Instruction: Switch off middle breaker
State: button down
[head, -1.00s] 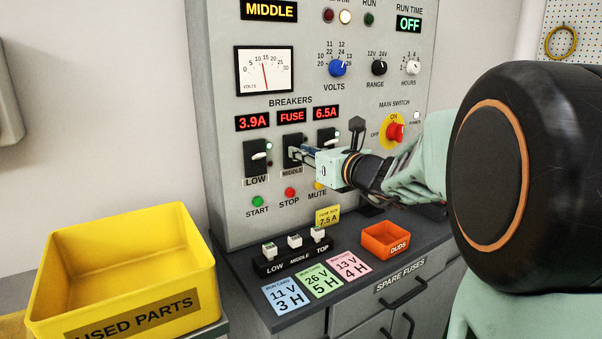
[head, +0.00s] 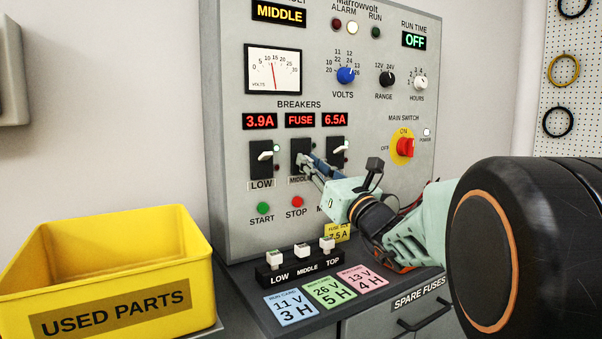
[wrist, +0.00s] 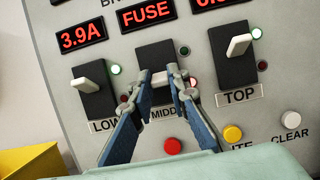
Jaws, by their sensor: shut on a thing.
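The middle breaker (wrist: 154,58) is a black block with a white lever (wrist: 160,79), under the red FUSE display (wrist: 146,11). My gripper (wrist: 159,75) has its two fingertips on either side of that lever and is shut on it. In the head view my gripper (head: 306,164) reaches the middle breaker (head: 300,146) from the lower right, with its wrist below the fingers. The fingers partly hide the lever and the MIDDLE label. Beside the breaker, a lower lamp (wrist: 193,82) looks bright pinkish. The lever's exact position is hard to tell.
The low breaker (wrist: 93,88) and top breaker (wrist: 233,53) stand close on either side. Coloured buttons, including a red one (wrist: 173,146), sit below. A fuse holder (head: 300,260) and cards lie on the ledge. A yellow used parts bin (head: 115,310) stands at left.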

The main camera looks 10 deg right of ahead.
jog(key=shift+w+f+t+y, duration=0.2)
jog(key=shift+f+t+y, duration=0.4)
jog(key=shift+t, duration=0.7)
jog(key=shift+a, duration=0.1)
jog(key=c, duration=1.8)
grip_release()
jog(key=shift+c, duration=0.2)
jog(key=v, duration=1.2)
jog(key=shift+f, duration=0.1)
